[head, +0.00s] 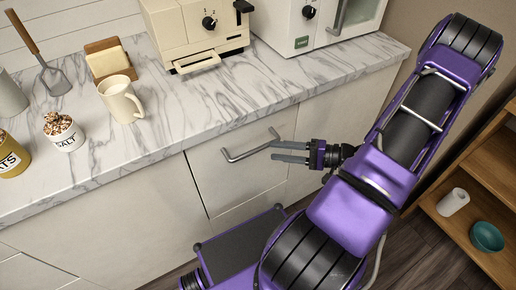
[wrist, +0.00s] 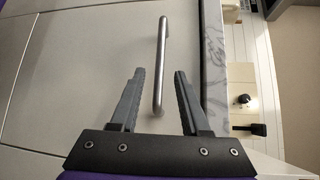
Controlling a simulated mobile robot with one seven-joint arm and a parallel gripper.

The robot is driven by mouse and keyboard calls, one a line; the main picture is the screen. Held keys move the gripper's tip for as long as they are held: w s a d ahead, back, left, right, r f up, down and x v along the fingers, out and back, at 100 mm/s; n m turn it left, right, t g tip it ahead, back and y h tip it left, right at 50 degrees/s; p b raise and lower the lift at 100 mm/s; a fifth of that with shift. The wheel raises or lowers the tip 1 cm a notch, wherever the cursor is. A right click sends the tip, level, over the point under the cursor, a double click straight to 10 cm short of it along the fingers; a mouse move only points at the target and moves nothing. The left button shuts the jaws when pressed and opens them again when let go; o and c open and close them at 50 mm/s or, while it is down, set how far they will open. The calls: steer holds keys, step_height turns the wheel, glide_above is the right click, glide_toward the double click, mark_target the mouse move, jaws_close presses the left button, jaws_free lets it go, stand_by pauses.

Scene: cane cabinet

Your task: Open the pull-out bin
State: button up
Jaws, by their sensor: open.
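The pull-out bin front (head: 215,178) is a pale cabinet panel below the marble counter. It stands flush with the panels beside it. Its metal bar handle (head: 250,146) runs across its upper part. My gripper (head: 273,152) is open, with its two grey fingers pointing at the handle from the right. In the wrist view the handle (wrist: 160,70) lies ahead and between the lines of the two open fingers (wrist: 158,90), its near end around the fingertips. I cannot tell whether a finger touches it.
The marble counter (head: 190,110) overhangs just above the handle. On it stand a mug (head: 121,99), a salt pot (head: 64,132), a toaster oven (head: 198,28) and a microwave (head: 318,18). A wooden shelf (head: 470,215) is at the right. Dark floor shows below the cabinet.

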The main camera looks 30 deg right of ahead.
mark_target(258, 148)
steer(key=x, duration=0.6)
steer(key=shift+w+a, duration=0.2)
steer(key=shift+a, duration=0.1)
jaws_close()
stand_by(1.1)
